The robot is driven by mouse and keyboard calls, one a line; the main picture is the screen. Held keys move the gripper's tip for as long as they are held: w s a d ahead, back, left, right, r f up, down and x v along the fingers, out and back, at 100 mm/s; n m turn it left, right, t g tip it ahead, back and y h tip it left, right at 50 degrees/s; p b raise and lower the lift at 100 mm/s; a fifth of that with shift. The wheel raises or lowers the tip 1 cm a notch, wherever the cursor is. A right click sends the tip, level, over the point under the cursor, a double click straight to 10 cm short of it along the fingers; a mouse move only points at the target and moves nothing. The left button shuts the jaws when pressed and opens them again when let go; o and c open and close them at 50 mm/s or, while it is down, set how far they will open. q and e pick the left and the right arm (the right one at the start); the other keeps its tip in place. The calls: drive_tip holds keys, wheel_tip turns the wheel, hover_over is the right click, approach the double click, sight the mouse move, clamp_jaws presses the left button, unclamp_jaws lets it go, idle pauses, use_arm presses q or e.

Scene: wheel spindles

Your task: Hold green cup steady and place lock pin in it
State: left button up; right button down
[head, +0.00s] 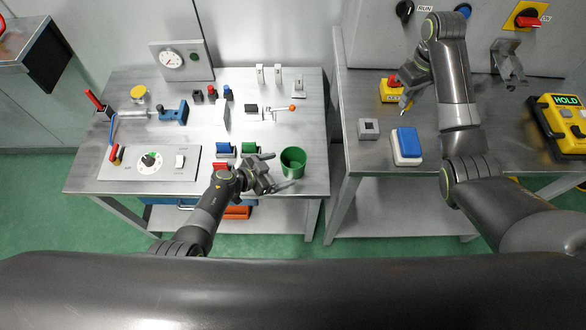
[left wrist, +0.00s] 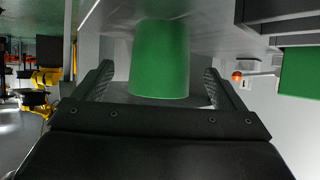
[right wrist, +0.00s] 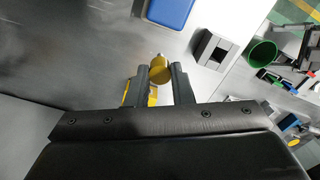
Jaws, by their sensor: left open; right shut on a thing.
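The green cup (head: 293,162) stands upright near the right front corner of the left bench. My left gripper (head: 270,172) is open just left of it, with its fingers pointing towards it. In the left wrist view the cup (left wrist: 160,60) fills the space ahead between the two fingertips; I cannot tell whether they touch it. My right gripper (head: 403,96) is over the right bench, far from the cup. In the right wrist view it is shut on the lock pin, whose yellow round end (right wrist: 160,68) shows between the fingers. The cup (right wrist: 262,53) also shows there.
A grey block with a square hole (head: 368,128) and a blue-topped box (head: 407,142) lie on the right bench near my right gripper. A yellow box with a red button (head: 390,92) is beside it. A gap separates the benches. Blue and green blocks (head: 249,148) sit left of the cup.

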sight(302, 163)
use_arm(q)
drive_tip(key=b+x, duration=0.2)
drive_tip(key=x, duration=0.2)
drive_tip(key=shift+w+a+f, duration=0.1)
drive_tip(key=shift+f, duration=0.05)
use_arm(e)
drive_tip(key=f, duration=0.3)
drive_tip(key=shift+w, duration=0.2)
use_arm(q)
drive_tip(key=shift+b+x, duration=0.4)
drive_tip(key=shift+x, duration=0.35)
use_arm(e)
drive_tip(key=shift+f, duration=0.45)
